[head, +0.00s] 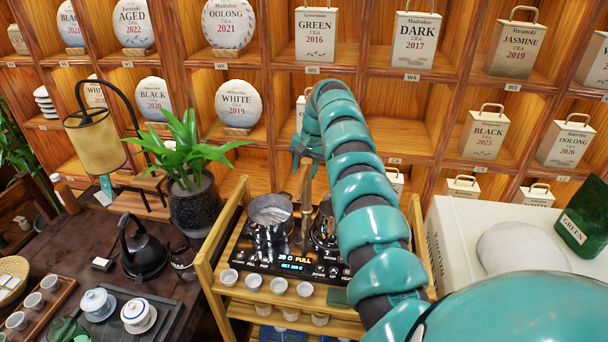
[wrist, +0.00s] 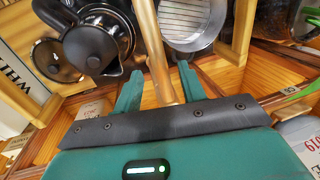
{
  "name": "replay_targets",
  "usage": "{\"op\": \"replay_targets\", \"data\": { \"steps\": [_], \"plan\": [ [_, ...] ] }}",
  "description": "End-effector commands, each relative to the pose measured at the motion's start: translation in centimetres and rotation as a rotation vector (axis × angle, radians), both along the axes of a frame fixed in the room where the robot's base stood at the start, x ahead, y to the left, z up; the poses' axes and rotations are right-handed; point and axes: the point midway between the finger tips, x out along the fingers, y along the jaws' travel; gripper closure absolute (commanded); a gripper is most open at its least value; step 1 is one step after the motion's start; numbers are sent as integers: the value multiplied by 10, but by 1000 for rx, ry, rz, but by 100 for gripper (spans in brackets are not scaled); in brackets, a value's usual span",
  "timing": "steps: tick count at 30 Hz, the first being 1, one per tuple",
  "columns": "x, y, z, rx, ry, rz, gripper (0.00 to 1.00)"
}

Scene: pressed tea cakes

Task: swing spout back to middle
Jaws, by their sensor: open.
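The tan-coloured spout (head: 306,204) rises between the metal pot and the black kettle on the black tea stove (head: 285,262). In the wrist view the spout (wrist: 152,42) runs down between my two fingers. My gripper (wrist: 158,88) is open, with one finger on each side of the spout. I cannot tell whether either finger touches it. In the head view my gripper (head: 306,152) is at the upper end of the spout, partly hidden by my arm.
The metal pot (head: 270,209) stands left of the spout, and the black kettle (wrist: 92,45) is on its other side. Several small cups (head: 254,282) line the wooden cart's front (head: 222,308). A potted plant (head: 196,205) stands left. Tea shelves (head: 280,98) rise close behind.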

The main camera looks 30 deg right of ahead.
Motion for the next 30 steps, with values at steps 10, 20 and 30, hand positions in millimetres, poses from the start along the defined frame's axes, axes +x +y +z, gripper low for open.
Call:
{"op": "replay_targets", "data": {
  "steps": [10, 20, 30],
  "plan": [
    [-9, -11, 76, -1, -1, 0, 59],
    [-18, -21, 142, -1, -1, -1, 59],
    [-20, -23, 152, 0, 0, 0, 59]
  ]
}}
